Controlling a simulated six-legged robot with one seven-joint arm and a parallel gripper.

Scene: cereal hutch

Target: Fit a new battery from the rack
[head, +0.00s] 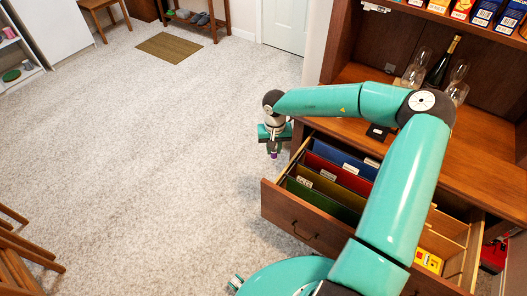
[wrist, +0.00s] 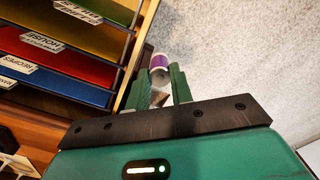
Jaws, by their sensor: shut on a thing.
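My gripper (head: 273,146) hangs over the open floor, just left of the open drawer. It is shut on a small purple and white battery (head: 274,155), which pokes out below the fingers. In the wrist view my gripper's green fingers (wrist: 163,80) stand on either side of the battery (wrist: 159,62); its purple band and pale end show beyond the tips. I cannot clearly make out a battery rack. A small dark object (head: 378,132) sits on the wooden counter; I cannot tell what it is.
The open drawer (head: 306,226) holds coloured folders (head: 345,160) and a yellow item (head: 428,261) in a right compartment. Glasses and a dark bottle (head: 442,62) stand on the counter (head: 486,146). A red object (head: 493,255) is at far right. The carpet (head: 150,150) at left is clear.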

